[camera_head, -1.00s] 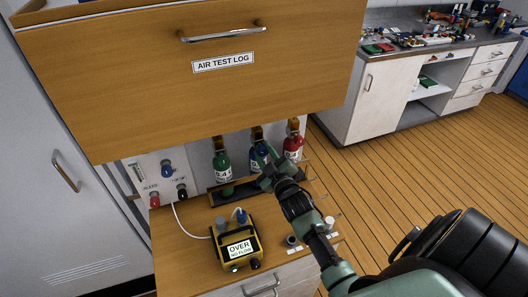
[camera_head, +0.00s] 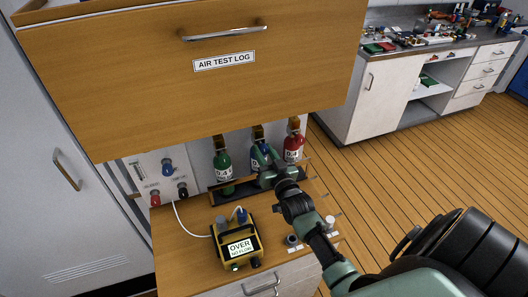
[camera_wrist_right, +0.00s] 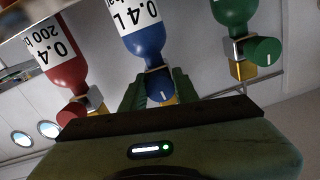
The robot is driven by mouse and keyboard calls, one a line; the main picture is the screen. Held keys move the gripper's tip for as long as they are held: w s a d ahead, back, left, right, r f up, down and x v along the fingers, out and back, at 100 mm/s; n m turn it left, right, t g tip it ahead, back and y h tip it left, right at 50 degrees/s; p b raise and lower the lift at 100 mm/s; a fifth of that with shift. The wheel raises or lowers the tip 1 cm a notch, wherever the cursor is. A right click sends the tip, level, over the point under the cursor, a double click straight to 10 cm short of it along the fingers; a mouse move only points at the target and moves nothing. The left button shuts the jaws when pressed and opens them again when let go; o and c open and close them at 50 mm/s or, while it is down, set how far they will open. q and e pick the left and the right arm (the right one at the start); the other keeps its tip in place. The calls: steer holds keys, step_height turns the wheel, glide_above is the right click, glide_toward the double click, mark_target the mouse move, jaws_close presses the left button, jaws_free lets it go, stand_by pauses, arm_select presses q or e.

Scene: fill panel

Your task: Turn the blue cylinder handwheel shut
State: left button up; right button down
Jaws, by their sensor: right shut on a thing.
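The blue cylinder (camera_head: 257,146) stands between a green and a red one in the rack under the wooden cabinet, partly hidden by my right gripper in the head view. It also shows in the right wrist view (camera_wrist_right: 143,38), appearing upside down. Its blue handwheel (camera_wrist_right: 160,84), with a white mark on its face, sits between the two green fingers of my right gripper (camera_wrist_right: 159,92). That gripper (camera_head: 264,160) is shut on the handwheel. The handwheel is hard to make out in the head view. My left gripper is not in view.
The green cylinder (camera_head: 222,165) and red cylinder (camera_head: 293,148) stand close on either side. The "AIR TEST LOG" drawer (camera_head: 120,90) overhangs the rack. Wooden floor lies open to the right.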

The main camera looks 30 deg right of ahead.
steer(key=shift+f+m, duration=0.1)
steer(key=shift+m, duration=0.5)
steer(key=c, duration=1.1)
jaws_free()
steer(key=s, duration=0.2)
steer(key=s+a+b, duration=0.1)
steer(key=s, duration=0.2)
steer(key=s+b, duration=0.1)
steer(key=s, duration=0.1)
steer(key=shift+s+a, duration=0.25)
steer(key=shift+s, duration=0.1)
